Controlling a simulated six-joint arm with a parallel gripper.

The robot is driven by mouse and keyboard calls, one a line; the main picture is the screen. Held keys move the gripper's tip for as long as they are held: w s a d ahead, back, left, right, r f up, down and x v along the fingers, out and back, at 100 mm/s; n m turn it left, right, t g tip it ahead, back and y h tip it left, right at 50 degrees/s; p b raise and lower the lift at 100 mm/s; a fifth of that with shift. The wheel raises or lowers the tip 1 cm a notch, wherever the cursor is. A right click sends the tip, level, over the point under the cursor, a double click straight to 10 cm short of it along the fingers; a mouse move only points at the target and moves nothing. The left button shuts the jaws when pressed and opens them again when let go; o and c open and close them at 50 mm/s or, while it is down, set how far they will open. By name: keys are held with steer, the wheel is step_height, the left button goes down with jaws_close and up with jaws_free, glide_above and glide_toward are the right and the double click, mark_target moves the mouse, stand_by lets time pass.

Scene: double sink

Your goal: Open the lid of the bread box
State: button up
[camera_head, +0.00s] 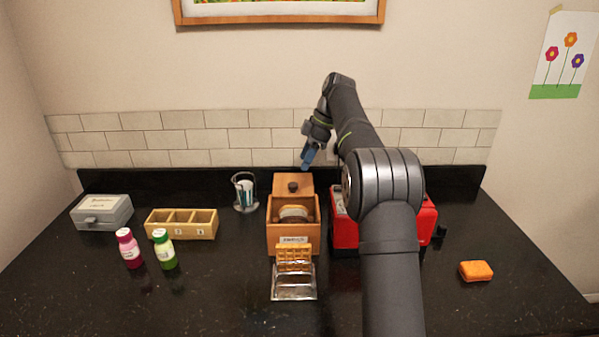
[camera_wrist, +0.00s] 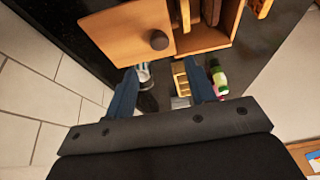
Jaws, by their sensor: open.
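The wooden bread box (camera_head: 293,236) stands at the middle of the counter, with a pale round item, seemingly bread, inside. Its lid (camera_head: 281,182) stands raised at the back of the box, and the dark knob (camera_head: 292,187) faces the front. The wrist view shows the lid (camera_wrist: 115,28), its knob (camera_wrist: 159,40) and the box's open interior (camera_wrist: 203,38). My gripper (camera_head: 308,158) is above and behind the lid, near the backsplash. Its two blue fingers (camera_wrist: 162,88) are apart with nothing held between them, clear of the knob.
A red appliance (camera_head: 345,232) stands right of the box, partly hidden by my arm. A glass holder (camera_head: 244,192) stands left. A waffle-like item on a metal stand (camera_head: 293,285) is in front. Two bottles, a divided tray (camera_head: 181,224) and a grey box (camera_head: 102,212) are further left.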

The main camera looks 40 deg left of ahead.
mark_target(293, 184)
steer(key=shift+v, duration=2.15)
steer(key=x, duration=1.2)
steer(key=shift+s+d, duration=0.2)
steer(key=shift+d, duration=0.05)
steer(key=shift+w+a, duration=0.1)
steer(key=shift+w+a, duration=0.15)
steer(key=v, duration=0.9)
steer(key=shift+r, duration=0.15)
